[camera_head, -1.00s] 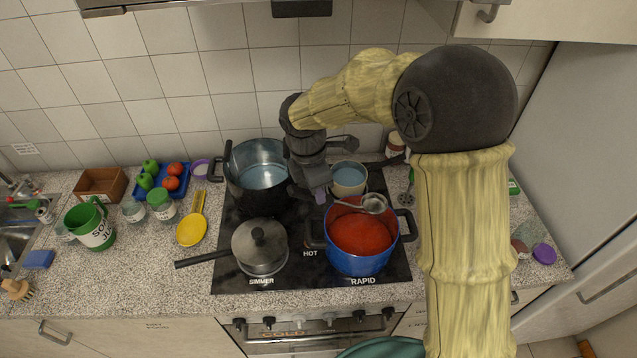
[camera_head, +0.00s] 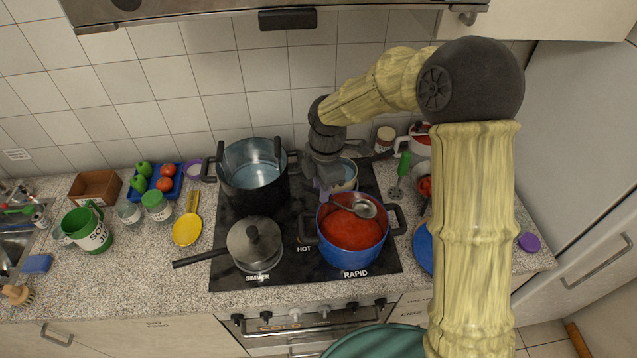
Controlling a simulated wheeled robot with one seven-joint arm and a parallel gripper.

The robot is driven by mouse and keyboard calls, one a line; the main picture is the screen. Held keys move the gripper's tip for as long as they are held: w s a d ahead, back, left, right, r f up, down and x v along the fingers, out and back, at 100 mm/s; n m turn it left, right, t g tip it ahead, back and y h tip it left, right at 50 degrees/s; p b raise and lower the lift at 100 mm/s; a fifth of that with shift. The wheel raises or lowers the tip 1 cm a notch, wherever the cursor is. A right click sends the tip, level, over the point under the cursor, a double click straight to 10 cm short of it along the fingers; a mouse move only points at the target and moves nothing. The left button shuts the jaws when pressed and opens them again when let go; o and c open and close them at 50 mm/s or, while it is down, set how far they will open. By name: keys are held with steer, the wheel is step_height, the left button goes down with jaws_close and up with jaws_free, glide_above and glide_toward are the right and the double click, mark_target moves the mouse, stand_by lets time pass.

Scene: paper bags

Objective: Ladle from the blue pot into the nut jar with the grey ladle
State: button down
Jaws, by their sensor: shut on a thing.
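The blue pot (camera_head: 352,258) stands on the front right of the hob, full of red contents. My gripper (camera_head: 325,192) is above the pot's back left rim, shut on the grey ladle. The ladle's round bowl (camera_head: 365,208) hangs over the back part of the pot, above the red contents. What the bowl holds cannot be told. No jar is clearly labelled as the nut jar. A clear glass jar (camera_head: 128,213) and a green-lidded jar (camera_head: 157,209) stand on the left counter.
A large dark pot (camera_head: 252,188) stands back left, a lidded saucepan (camera_head: 255,247) front left. A cream pot (camera_head: 346,176) is partly hidden behind my gripper. A yellow spoon (camera_head: 187,228) lies on the left counter. A blue plate (camera_head: 423,248) and green-handled utensil (camera_head: 400,170) are at right.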

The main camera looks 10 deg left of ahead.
mark_target(306, 186)
steer(key=shift+s+a+f+b, duration=0.15)
steer(key=shift+f+b, duration=0.05)
steer(key=shift+f, duration=0.25)
steer(key=shift+s+a+f+b, duration=0.1)
steer(key=shift+f+b, duration=0.1)
steer(key=shift+f, duration=0.2)
steer(key=shift+w+d+f+b, duration=0.1)
steer(key=shift+d+f+b, duration=0.15)
steer(key=shift+f+b, duration=0.55)
steer(key=shift+a+f+b, duration=0.1)
steer(key=shift+f+b, duration=2.1)
steer(key=shift+f, duration=1.95)
steer(key=shift+r, duration=0.2)
steer(key=shift+s+a+r+t+h+p, duration=0.2)
steer(key=shift+s+a+r+h+p, duration=0.25)
steer(key=shift+r+p, duration=1.25)
steer(key=shift+s+a+r+t+h+p, duration=0.25)
steer(key=shift+a+r+p, duration=0.45)
steer(key=shift+r, duration=1.8)
steer(key=shift+s+a+r+t+h+p, duration=0.15)
steer(key=shift+s+a+r+h+p, duration=0.2)
steer(key=shift+r+p, duration=1.45)
steer(key=shift+w+d+r+b, duration=0.1)
steer(key=shift+r+b, duration=0.15)
steer(key=shift+b, duration=0.05)
